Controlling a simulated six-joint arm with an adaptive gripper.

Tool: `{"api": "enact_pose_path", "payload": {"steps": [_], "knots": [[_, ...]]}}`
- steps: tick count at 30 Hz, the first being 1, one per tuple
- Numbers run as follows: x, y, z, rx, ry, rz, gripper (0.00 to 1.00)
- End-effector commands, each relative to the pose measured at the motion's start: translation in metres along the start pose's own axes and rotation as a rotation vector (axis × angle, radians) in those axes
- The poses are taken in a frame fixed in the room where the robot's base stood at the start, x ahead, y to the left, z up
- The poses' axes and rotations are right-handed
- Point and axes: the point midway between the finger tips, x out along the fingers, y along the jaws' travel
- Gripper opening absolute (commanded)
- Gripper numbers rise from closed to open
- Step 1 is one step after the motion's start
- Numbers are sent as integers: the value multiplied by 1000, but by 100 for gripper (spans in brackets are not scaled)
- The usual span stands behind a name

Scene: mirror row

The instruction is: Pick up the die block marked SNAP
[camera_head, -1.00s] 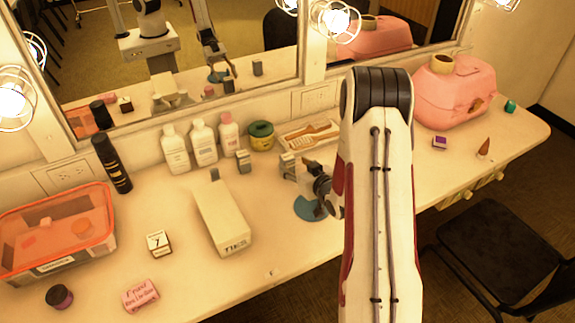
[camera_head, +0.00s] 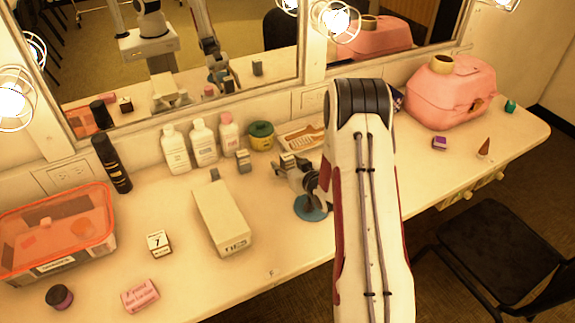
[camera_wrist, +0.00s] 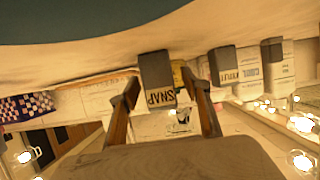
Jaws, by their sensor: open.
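The die block marked SNAP (camera_wrist: 157,75) shows in the wrist view, with a dark side and a pale face whose lettering appears upside down. It stands between and beyond the two fingers of my gripper (camera_wrist: 161,85), with room to the sides; I see no clear contact. In the head view my gripper (camera_head: 296,170) is low over the counter, near a round blue disc (camera_head: 312,209). There the SNAP block is hard to tell apart from the fingers. My gripper is open.
White bottles (camera_head: 203,143), a small grey block (camera_head: 243,161) and a green-yellow tin (camera_head: 262,136) stand left of and behind my gripper. A long pale box (camera_head: 222,216) lies to the left. A pink case (camera_head: 450,95) sits at the right. The mirror runs along the back.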

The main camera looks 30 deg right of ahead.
Motion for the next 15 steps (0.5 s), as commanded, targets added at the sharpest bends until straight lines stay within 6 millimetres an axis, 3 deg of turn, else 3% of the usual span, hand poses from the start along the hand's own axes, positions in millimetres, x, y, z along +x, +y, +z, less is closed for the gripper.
{"api": "enact_pose_path", "payload": {"steps": [6,11,15], "knots": [[0,0,0,0,0,0,45],[0,0,0,0,0,0,3],[0,0,-1,-1,2,0,0]]}}
